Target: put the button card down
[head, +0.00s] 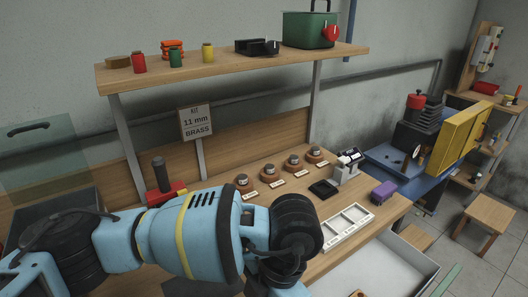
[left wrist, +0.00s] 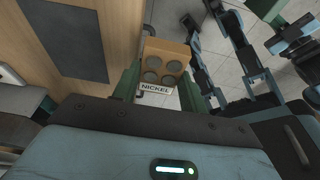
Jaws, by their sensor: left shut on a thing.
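The button card (left wrist: 165,49) shows in the left wrist view as a small tan card with several round dark buttons and a white strip reading NICKEL. It is between the green fingers of my left gripper (left wrist: 164,72), which is shut on it. Floor and a wooden edge show beyond the card. In the head view my left arm crosses the front of the bench; its gripper and the card are hidden there.
A sign (head: 197,122) reads KIT 11 mm BRASS. Several round brown holders (head: 294,165) with labels stand along the bench. A white compartment tray (head: 347,228), a black tray (head: 324,189) and a purple block (head: 384,192) sit at right. A shelf (head: 240,65) spans above.

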